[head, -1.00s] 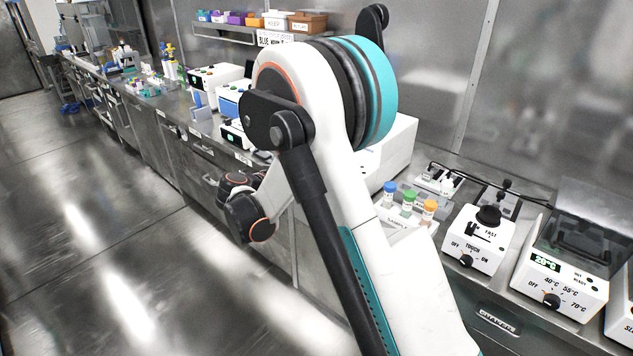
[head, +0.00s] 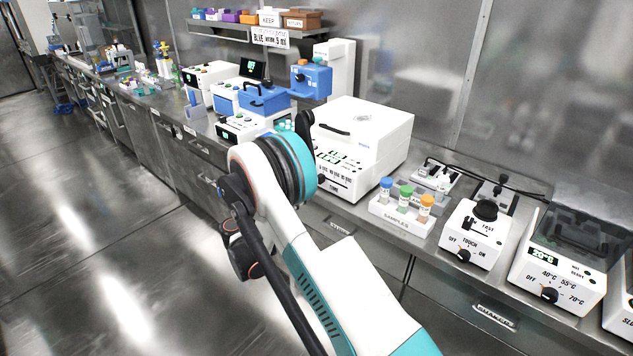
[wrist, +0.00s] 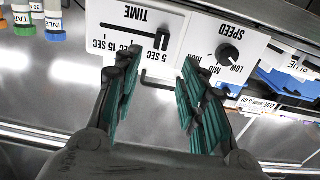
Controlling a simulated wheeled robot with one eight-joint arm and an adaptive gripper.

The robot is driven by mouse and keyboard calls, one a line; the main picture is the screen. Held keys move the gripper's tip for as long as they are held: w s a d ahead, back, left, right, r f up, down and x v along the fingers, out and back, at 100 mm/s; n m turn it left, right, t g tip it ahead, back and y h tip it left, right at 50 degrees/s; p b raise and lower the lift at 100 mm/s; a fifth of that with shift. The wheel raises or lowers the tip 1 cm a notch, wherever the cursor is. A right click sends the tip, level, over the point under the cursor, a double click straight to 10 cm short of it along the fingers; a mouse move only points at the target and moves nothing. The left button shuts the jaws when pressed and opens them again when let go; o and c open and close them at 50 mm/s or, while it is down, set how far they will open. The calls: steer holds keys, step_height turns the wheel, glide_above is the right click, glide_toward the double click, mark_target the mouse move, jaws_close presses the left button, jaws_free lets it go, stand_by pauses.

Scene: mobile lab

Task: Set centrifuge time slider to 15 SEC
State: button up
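The centrifuge (head: 362,130) is a white box with a closed lid on the bench, partly behind my arm in the head view. In the wrist view its front panel is upside down. The black TIME slider knob (wrist: 162,40) sits at the right end of its slot, by the 5 SEC mark; the 15 SEC mark is at the left end. My gripper (wrist: 160,72) is open and empty, its fingers in front of the panel with the knob roughly between the tips in the picture. Contact cannot be told. The head view hides the gripper behind my arm.
A SPEED dial (wrist: 228,53) is on a panel right of the slider. A sample rack (head: 400,222) with coloured caps stands beside the centrifuge, and a shaker (head: 478,235) is further right. The floor (head: 110,260) in front of the bench is clear.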

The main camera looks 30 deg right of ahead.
steer(key=b+x, duration=0.2)
steer(key=x, duration=0.7)
steer(key=shift+w+d+b, duration=0.2)
steer(key=shift+d+b, duration=0.1)
steer(key=shift+d, duration=0.05)
jaws_close()
